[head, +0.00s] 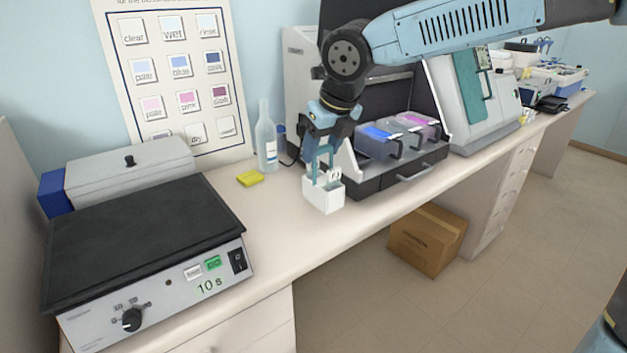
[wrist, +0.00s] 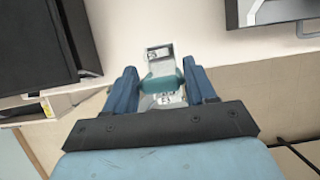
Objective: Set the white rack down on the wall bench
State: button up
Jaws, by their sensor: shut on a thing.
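The white rack (head: 323,194) is a small open box with a tall handle and pale labelled slides in it. My gripper (head: 323,170) points down and is shut on the rack's handle. In the wrist view the rack (wrist: 159,52) shows between the two blue fingers of my gripper (wrist: 162,85). The rack is at the front part of the wall bench (head: 285,225), near its front edge. I cannot tell whether its base touches the bench top.
A hotplate with a black top (head: 145,240) stands at the left. A staining station with blue and pink lidded tubs (head: 400,140) is close on the rack's right. A yellow sponge (head: 250,179) and clear bottle (head: 266,140) stand behind. Bench between hotplate and rack is clear.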

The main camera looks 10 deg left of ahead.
jog(key=w+a+f, duration=0.4)
jog(key=w+f, duration=0.6)
jog(key=f, duration=0.1)
jog(key=shift+a+f, duration=0.3)
jog(key=shift+f, duration=0.05)
jog(key=o, duration=1.4)
jog(key=shift+c, duration=0.2)
jog(key=shift+r, duration=0.1)
jog(key=v, duration=1.1)
jog(key=shift+d+r, duration=0.2)
jog(key=shift+r, duration=0.15)
jog(key=shift+s, duration=0.15)
